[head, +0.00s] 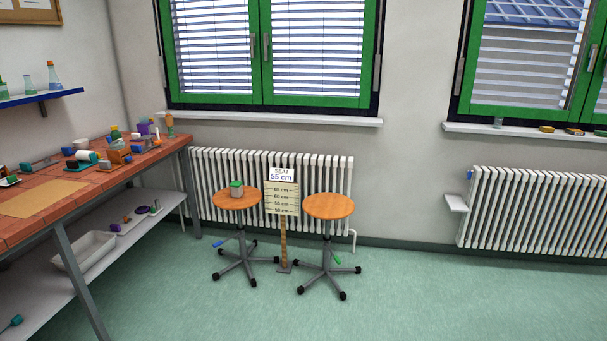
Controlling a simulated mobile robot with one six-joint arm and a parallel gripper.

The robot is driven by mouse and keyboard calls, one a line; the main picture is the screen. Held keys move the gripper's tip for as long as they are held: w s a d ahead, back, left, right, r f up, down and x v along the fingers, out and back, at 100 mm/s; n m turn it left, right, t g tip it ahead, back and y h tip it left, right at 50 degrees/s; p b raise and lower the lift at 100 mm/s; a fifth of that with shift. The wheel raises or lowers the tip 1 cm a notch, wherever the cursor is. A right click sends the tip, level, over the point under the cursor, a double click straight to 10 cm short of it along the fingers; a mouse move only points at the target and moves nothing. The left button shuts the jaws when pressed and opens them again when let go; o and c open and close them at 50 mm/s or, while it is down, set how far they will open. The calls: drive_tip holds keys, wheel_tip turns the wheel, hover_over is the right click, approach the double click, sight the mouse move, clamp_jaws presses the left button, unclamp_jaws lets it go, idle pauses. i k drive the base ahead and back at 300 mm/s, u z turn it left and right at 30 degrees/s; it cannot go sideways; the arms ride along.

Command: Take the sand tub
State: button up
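The bench at left also holds small containers, too small to tell apart. My gripper is not in view.
A right stool (328,206) and a seat-height sign on a post (282,196) stand beside the left stool, with a radiator (205,165) behind. A tiled bench (75,180) with many items runs along the left. The green floor (440,300) in front is clear.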

sight(236, 190)
drive_tip(key=u, duration=0.15)
drive_tip(key=i, duration=0.8)
drive_tip(key=u, duration=0.45)
drive_tip(key=i, duration=0.85)
drive_tip(key=u, duration=0.65)
drive_tip(key=i, duration=0.75)
drive_tip(key=u, duration=1)
drive_tip(key=i, duration=1.15)
drive_tip(key=u, duration=0.4)
